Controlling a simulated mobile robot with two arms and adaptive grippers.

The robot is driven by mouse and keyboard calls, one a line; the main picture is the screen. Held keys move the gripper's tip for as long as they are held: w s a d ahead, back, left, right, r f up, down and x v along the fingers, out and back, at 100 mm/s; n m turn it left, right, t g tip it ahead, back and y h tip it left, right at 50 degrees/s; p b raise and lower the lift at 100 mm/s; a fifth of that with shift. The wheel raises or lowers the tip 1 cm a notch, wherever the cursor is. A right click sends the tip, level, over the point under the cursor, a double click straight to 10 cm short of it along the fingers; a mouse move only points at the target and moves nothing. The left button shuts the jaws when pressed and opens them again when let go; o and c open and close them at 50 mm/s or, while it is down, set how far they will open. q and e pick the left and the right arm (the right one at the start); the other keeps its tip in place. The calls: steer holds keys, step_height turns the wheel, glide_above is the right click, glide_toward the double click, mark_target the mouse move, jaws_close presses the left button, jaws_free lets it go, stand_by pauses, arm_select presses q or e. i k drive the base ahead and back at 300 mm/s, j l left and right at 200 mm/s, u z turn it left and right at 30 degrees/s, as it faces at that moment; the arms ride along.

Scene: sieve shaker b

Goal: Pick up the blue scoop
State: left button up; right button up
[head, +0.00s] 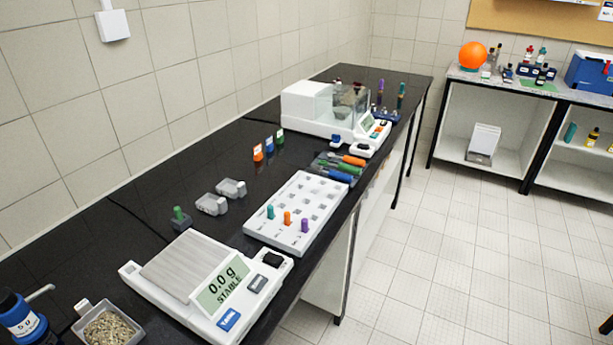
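A blue-handled tool (339,176), which looks like the blue scoop, lies on a dark rack or mat on the black bench, near its front edge. It is the nearest of a small row, beside a green-handled tool (347,168) and an orange-handled one (353,160). Their grey heads point left; the head shapes are too small to tell. Neither of my grippers shows in the head view.
A white tray (274,233) with small coloured pegs stands just in front of the tools. A balance (194,285) reading 0.0 g is nearer, and an enclosed balance (310,106) stands behind. A tub of granules (139,328) sits at lower left. The floor at right is clear.

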mark_target(330, 173)
steer(key=i+l+u, duration=0.1)
steer(key=l+u, duration=0.15)
steer(key=u, duration=0.2)
steer(key=l+u, duration=0.25)
steer(key=u, duration=0.2)
steer(key=l+u, duration=0.45)
steer(key=i+j, duration=0.05)
steer(key=j, duration=0.05)
